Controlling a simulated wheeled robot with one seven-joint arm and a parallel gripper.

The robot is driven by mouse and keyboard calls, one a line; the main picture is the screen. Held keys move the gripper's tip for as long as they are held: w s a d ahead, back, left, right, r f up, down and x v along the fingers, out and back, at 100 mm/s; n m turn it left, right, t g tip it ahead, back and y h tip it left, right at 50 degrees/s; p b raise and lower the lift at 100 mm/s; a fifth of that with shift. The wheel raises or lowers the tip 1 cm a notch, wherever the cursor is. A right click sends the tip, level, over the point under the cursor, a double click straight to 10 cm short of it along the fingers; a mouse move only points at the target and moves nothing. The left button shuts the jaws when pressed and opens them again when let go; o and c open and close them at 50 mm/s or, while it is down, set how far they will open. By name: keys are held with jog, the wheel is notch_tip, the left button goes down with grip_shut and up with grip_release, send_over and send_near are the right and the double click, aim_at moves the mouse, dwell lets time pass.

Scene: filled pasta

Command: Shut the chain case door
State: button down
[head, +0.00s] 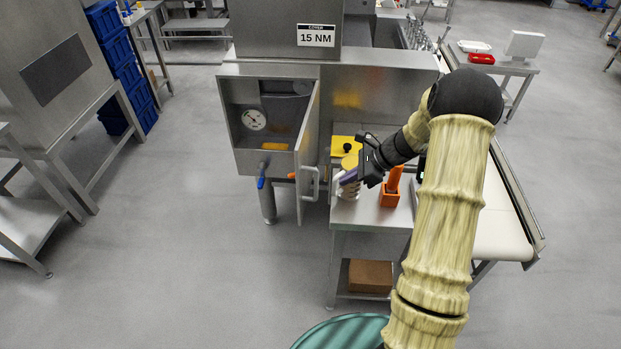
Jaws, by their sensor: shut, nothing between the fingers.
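The chain case door (308,150) is a metal panel hinged on the right side of the chain case (238,120). It stands open, swung out toward me, and the case interior shows a round gauge (254,120). A pale bar handle (311,183) is on the door's outer face. My gripper (345,178) is shut and empty. In the picture it is just right of the door handle, above the small side table. I cannot tell whether it touches anything there.
The small steel table (345,212) right of the door bears an orange holder (389,195), a yellow block (344,147) and a stacked round part. A blue-handled valve (262,175) hangs under the case. The floor left and in front of the door is clear.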

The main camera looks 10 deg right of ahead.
jog(key=shift+w+d+m, duration=0.2)
jog(key=shift+w+m, duration=0.2)
jog(key=shift+w, duration=0.05)
jog(key=p, duration=0.3)
send_near(301, 192)
notch_tip(301, 192, down, 3)
jog(key=s, duration=0.1)
jog(key=a, duration=0.1)
jog(key=a+p, duration=0.1)
jog(key=w+a+p, duration=0.1)
jog(key=shift+w+a+f, duration=0.15)
jog(key=shift+a+f, duration=0.15)
jog(key=shift+w+a+f, duration=0.1)
jog(key=shift+a, duration=0.05)
jog(key=shift+w, duration=0.1)
